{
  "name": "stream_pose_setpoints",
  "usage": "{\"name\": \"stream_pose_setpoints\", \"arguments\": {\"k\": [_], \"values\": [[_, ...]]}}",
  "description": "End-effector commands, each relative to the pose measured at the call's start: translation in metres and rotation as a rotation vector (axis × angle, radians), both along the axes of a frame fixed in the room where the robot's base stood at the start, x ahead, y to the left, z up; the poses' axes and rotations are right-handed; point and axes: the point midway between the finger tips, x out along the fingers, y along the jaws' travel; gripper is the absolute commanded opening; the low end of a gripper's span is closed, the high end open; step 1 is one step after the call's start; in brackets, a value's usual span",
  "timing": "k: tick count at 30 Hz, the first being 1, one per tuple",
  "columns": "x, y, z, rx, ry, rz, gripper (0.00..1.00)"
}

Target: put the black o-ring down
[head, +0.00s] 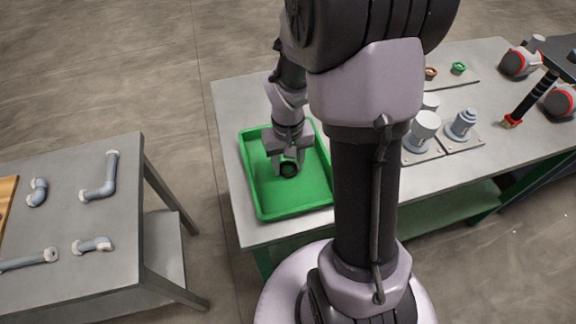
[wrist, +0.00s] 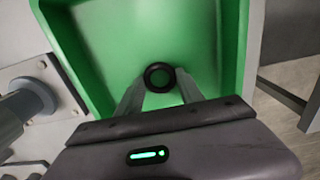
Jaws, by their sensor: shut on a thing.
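My gripper (head: 288,168) is over the green tray (head: 252,178) on the grey workbench. Its two fingers are shut on the black o-ring (head: 289,170). In the wrist view the o-ring (wrist: 159,77) is a small dark ring between the fingertips, with green showing through its middle. The tray floor lies behind it and the tray's walls (wrist: 66,62) rise around. I cannot tell whether the o-ring touches the tray floor. The tray looks empty otherwise, though my arm hides part of its right side.
Right of the tray stand grey cylindrical fittings (head: 424,132) on plates. Behind them lie an orange ring (head: 431,73) and a green ring (head: 458,68). A separate table (head: 100,225) with grey pipe pieces stands at the left, across a floor gap.

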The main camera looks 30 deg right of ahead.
Motion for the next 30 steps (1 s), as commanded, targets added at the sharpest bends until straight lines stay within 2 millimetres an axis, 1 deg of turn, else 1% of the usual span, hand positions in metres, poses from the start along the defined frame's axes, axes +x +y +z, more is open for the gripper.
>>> {"name": "stream_pose_setpoints", "arguments": {"k": [4,8,9,12,20,23,26,27,30], "values": [[0.0,0.0,0.003,-0.001,-0.002,0.0,0.07],[0.0,0.0,-0.002,0.0,-0.001,0.0,0.07],[0.0,0.0,-0.001,0.0,-0.001,0.0,0.48],[0.0,0.0,-0.001,0.0,-0.001,0.0,0.66],[0.0,0.0,0.0,0.0,-0.001,0.0,0.66],[0.001,0.0,0.009,-0.001,-0.003,0.0,0.66],[0.001,0.0,0.035,-0.001,-0.004,0.0,0.66],[0.001,0.0,0.048,-0.003,-0.005,0.0,0.66],[0.001,0.0,0.078,-0.001,-0.005,0.0,0.66]]}}
